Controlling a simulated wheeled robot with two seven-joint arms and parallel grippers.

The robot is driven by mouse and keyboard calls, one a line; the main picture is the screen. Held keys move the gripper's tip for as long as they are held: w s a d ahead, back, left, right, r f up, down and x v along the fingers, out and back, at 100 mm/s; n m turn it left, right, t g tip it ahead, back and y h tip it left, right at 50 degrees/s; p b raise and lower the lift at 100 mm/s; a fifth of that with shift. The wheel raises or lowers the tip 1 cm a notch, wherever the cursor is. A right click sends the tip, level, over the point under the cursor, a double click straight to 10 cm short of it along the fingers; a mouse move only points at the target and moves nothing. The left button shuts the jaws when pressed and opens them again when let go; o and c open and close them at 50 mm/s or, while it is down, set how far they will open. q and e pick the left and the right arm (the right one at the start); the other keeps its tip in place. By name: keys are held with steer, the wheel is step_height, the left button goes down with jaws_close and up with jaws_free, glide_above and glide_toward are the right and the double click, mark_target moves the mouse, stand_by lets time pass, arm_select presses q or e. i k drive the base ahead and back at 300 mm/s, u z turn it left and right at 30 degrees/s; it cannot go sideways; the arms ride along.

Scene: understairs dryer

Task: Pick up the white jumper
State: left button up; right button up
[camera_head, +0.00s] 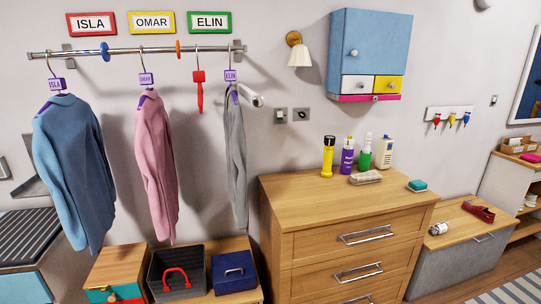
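No plainly white jumper shows. Three long-sleeved garments hang from a wall rail (135,50). A blue jumper (75,170) hangs at the left under the ISLA tag, and a pink jumper (157,165) hangs in the middle under OMAR. A light grey garment (236,160) hangs at the right under ELIN, seen nearly edge-on; it is the palest of the three. Neither of my grippers is in view.
Below stand a dark bin (196,258) and a blue box (234,271). A wooden drawer chest (290,205) with several bottles stands right of the grey garment. A blue cabinet (372,45) is on the wall.

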mark_target(441, 228)
steer(key=u, duration=0.5)
steer(key=k, duration=0.2)
steer(key=z, duration=2.7)
steer(key=i, duration=2.2)
